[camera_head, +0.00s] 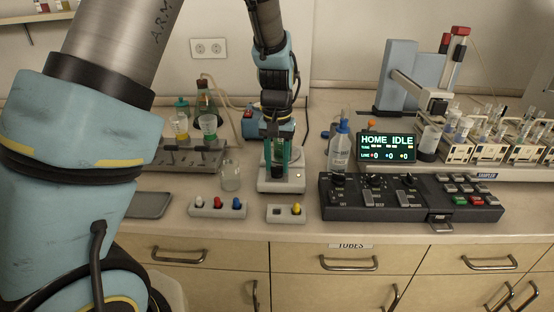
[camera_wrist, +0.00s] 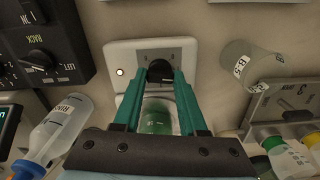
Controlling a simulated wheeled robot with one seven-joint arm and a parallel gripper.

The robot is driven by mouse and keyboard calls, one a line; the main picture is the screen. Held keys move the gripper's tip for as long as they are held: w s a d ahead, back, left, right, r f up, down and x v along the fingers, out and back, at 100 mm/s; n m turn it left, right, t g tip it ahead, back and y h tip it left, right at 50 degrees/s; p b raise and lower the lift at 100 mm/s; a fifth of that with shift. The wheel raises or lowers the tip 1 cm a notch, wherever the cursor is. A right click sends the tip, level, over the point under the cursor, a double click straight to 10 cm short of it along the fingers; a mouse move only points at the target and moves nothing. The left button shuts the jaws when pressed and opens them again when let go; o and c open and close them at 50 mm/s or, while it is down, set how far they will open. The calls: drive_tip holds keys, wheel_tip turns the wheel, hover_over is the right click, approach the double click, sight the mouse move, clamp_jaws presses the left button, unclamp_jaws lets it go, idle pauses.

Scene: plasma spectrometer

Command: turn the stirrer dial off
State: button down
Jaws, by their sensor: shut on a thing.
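The stirrer is a small white unit (camera_head: 291,184) on the counter in the middle of the head view. In the wrist view its white body (camera_wrist: 184,52) fills the upper middle. Its black dial (camera_wrist: 159,72) sits on the front face, beside a small lit spot on the left. My gripper (camera_wrist: 160,80) has its green fingers closed around the dial's two sides. In the head view my gripper (camera_head: 279,160) points down over the stirrer, and the fingers partly hide the dial. A green-tinted vessel (camera_wrist: 156,118) stands on the stirrer between the fingers.
A control panel (camera_head: 410,203) with knobs and a wash bottle (camera_head: 340,150) stand close on the right. A beaker (camera_head: 230,176) stands close on the left. The counter's front strip is mostly clear.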

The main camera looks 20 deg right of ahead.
sight(277, 166)
drive_tip(key=n+p, duration=0.2)
drive_tip(key=n, duration=0.3)
drive_tip(key=shift+r+n, duration=0.15)
drive_tip(key=shift+n, duration=0.15)
drive_tip(key=n+p, duration=0.2)
drive_tip(key=n, duration=0.3)
drive_tip(key=shift+w, duration=0.1)
idle(0.3)
drive_tip(key=shift+c, duration=2.3)
unclamp_jaws()
wheel_tip(277, 166, up, 10)
drive_tip(key=b, duration=0.2)
drive_tip(key=shift+r, duration=0.25)
